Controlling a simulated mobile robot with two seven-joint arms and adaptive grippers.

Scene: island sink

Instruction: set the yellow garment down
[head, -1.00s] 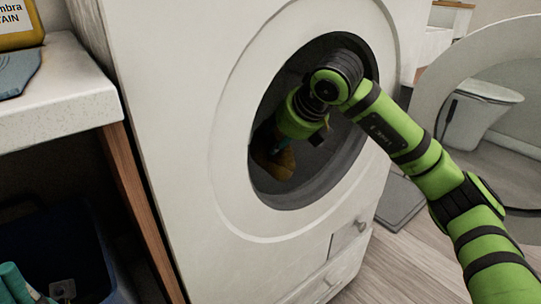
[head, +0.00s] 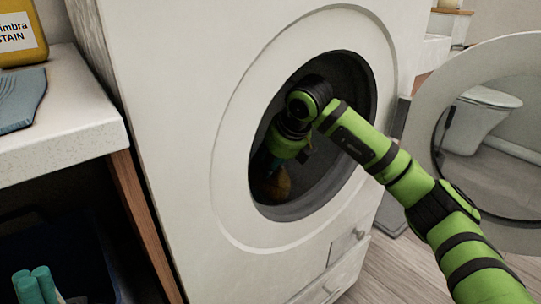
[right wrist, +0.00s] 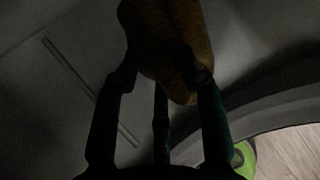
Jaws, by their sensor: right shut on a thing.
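The yellow garment (head: 273,184) shows as a dark mustard bundle low inside the drum of the white front-loading washer (head: 225,130). In the right wrist view the garment (right wrist: 172,45) sits between the fingers of my right gripper (right wrist: 160,80), which is shut on it. My right arm reaches in from the right through the round opening, and the gripper (head: 266,168) is inside the drum, dim and partly hidden by the wrist. I cannot tell whether the garment touches the drum's floor.
The round washer door (head: 515,215) stands open on the right. A counter (head: 70,120) with a yellow container (head: 22,40) and a folded blue-grey cloth (head: 20,100) is on the left. A toilet (head: 480,120) stands behind the door. The rim of the opening surrounds my right arm closely.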

